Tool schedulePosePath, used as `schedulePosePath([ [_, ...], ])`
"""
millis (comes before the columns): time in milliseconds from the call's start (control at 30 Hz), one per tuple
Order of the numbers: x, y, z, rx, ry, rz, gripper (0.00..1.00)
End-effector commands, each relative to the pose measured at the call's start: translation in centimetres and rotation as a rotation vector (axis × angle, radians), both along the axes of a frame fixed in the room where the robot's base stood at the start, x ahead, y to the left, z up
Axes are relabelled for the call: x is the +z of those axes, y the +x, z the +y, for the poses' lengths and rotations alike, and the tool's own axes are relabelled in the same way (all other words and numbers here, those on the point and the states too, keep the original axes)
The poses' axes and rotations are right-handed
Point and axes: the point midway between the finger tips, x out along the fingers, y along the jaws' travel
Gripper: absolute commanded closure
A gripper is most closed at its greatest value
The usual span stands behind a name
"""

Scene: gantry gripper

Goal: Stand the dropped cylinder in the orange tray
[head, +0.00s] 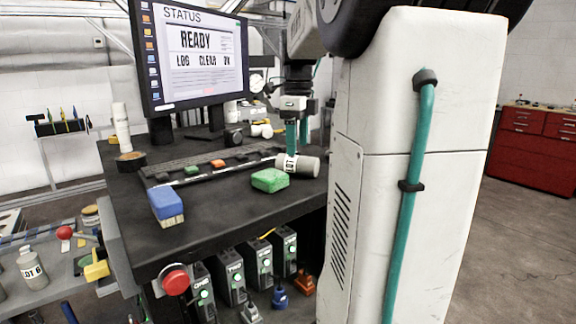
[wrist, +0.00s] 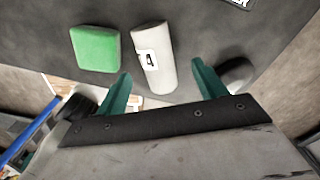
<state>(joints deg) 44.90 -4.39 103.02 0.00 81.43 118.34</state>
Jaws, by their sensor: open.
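A grey cylinder (head: 309,167) with a white LOT label lies on its side on the black desk, beside a green block. It also shows in the wrist view (wrist: 154,68), lying lengthwise ahead of my gripper. My gripper (head: 297,147) points down just behind the cylinder, its teal fingers apart. In the wrist view my gripper (wrist: 162,70) is open, with the cylinder's near end between the lines of its two fingers and a gap on each side. Nothing is held. I cannot pick out the orange tray for certain in either view.
The green block (head: 270,180) lies close left of the cylinder. A blue block (head: 166,204) sits near the desk's front left. A keyboard (head: 205,165) and monitor (head: 200,55) stand behind. The desk's front middle is clear.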

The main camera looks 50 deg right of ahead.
Motion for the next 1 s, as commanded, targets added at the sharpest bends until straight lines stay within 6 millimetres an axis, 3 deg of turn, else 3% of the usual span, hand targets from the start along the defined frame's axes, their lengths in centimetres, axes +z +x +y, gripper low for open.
schedulePosePath([
  [333, -4.8, -0.3, 0.4, 0.004, 0.001, 0.001, 0.30],
  [667, -5.5, -0.2, 0.5, 0.006, -0.001, -0.001, 0.30],
  [800, -5.5, -0.2, 0.5, 0.006, -0.001, -0.001, 0.69],
  [900, -5.5, -0.2, 0.5, 0.006, -0.001, 0.000, 0.92],
  [1000, -5.4, -0.2, 0.5, 0.006, -0.002, -0.002, 0.98],
])
